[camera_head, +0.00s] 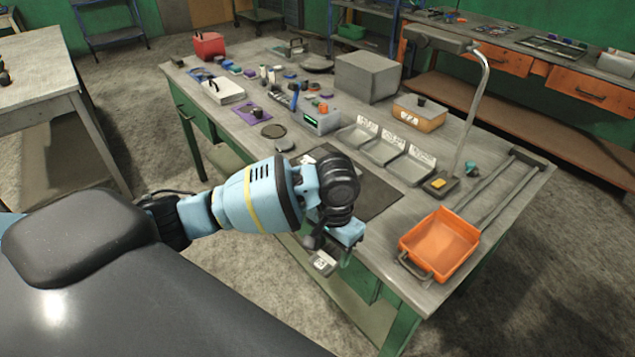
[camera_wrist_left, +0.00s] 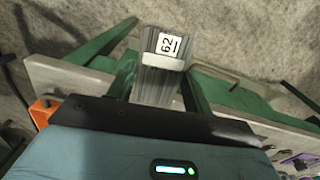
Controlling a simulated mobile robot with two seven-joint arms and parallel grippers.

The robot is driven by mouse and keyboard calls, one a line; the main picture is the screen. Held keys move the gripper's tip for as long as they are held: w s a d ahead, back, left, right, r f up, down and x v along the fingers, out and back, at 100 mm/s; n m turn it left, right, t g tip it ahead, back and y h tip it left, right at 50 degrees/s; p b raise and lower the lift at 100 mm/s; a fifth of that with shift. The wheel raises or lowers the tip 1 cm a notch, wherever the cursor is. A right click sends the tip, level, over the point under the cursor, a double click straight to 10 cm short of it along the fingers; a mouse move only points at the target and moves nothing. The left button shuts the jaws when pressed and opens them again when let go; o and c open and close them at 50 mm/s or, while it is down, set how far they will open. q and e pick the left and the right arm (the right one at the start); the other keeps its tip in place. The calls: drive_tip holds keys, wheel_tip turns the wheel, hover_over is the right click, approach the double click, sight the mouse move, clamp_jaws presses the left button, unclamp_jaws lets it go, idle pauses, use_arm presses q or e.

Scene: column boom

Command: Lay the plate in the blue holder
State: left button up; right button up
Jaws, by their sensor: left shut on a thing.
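My left gripper (camera_head: 326,254) hangs just off the front edge of the workbench, shut on a small grey plate (camera_head: 322,264) with a white label. In the left wrist view the plate (camera_wrist_left: 152,88) has a streaked grey face, and its label shows dark figures. A pale bar crosses the plate below the label. The plate is held in the air, over the bench's near edge and the floor in that view. I cannot pick out the blue holder for sure; small blue things lie at the bench's far left. My right gripper is not in view.
The workbench (camera_head: 520,190) carries an orange tray (camera_head: 440,243) at its right end, grey bins (camera_head: 382,148), a grey box (camera_head: 367,76) and a lamp arm (camera_head: 474,110). A dark mat (camera_head: 375,195) behind my left gripper looks mostly clear. Small items crowd the far left.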

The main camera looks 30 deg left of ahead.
sight(329, 263)
use_arm(q)
drive_tip(key=shift+n, duration=0.4)
drive_tip(key=s+f, duration=0.1)
drive_tip(key=f, duration=0.1)
drive_tip(key=s+f, duration=0.1)
drive_tip(key=shift+s+d+f, duration=0.1)
drive_tip(key=shift+s+d, duration=0.2)
drive_tip(key=s+a+f+n, duration=0.1)
drive_tip(key=s+f, duration=0.2)
drive_tip(key=s, duration=0.3)
drive_tip(key=shift+n, duration=0.4)
drive_tip(key=shift+a, duration=0.2)
